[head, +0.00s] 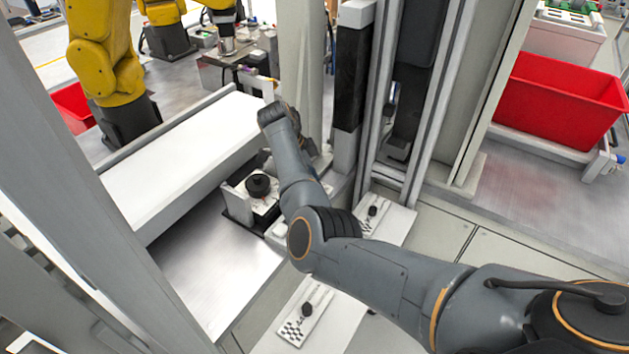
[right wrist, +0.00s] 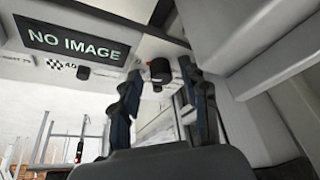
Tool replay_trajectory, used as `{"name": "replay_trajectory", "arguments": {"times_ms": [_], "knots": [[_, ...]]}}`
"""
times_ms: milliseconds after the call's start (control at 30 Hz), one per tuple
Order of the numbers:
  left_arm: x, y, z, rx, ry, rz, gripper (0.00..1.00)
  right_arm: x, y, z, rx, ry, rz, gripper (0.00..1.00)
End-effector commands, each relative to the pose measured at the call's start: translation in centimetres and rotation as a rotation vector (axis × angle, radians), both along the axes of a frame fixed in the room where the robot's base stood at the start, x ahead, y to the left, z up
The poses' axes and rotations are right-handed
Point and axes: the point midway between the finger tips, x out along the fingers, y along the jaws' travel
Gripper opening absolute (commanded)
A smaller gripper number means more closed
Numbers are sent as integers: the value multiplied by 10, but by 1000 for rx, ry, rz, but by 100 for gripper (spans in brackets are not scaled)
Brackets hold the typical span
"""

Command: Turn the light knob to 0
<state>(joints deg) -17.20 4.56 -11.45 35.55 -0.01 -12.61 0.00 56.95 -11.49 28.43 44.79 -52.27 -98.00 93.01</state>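My right gripper (right wrist: 160,70) is open in the right wrist view, its two dark fingers apart. A black knob (right wrist: 160,71) shows between the fingertips, with a gap on each side; I cannot tell how far in front it is. Another small black knob (right wrist: 83,73) sits left of the fingers, beside a checkered marker. In the head view black knobs show on a small box (head: 258,185), on a right-hand white panel (head: 373,210) and on a front panel (head: 307,310). I cannot tell which is the light knob or read its setting. My right arm hides its fingers there. My left gripper is not in view.
A dark "NO IMAGE" screen (right wrist: 72,40) is close to the fingers in the right wrist view. In the head view, a long white cover (head: 180,160) and upright grey posts (head: 300,60) crowd my right wrist. A red bin (head: 560,100) stands at right.

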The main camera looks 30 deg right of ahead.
Motion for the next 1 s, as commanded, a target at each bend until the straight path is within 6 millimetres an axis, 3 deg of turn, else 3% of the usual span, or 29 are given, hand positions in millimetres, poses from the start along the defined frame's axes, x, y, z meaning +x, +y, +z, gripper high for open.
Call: {"name": "replay_trajectory", "arguments": {"times_ms": [367, 800, 1000], "knots": [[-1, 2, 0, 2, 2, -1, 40, 3, 3, 11, -3, -6, 2, 46], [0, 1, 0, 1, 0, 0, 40, 13, 35, 90, -2, -6, 1, 46], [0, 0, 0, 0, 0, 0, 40, 14, 43, 109, -2, -2, 1, 46]]}}
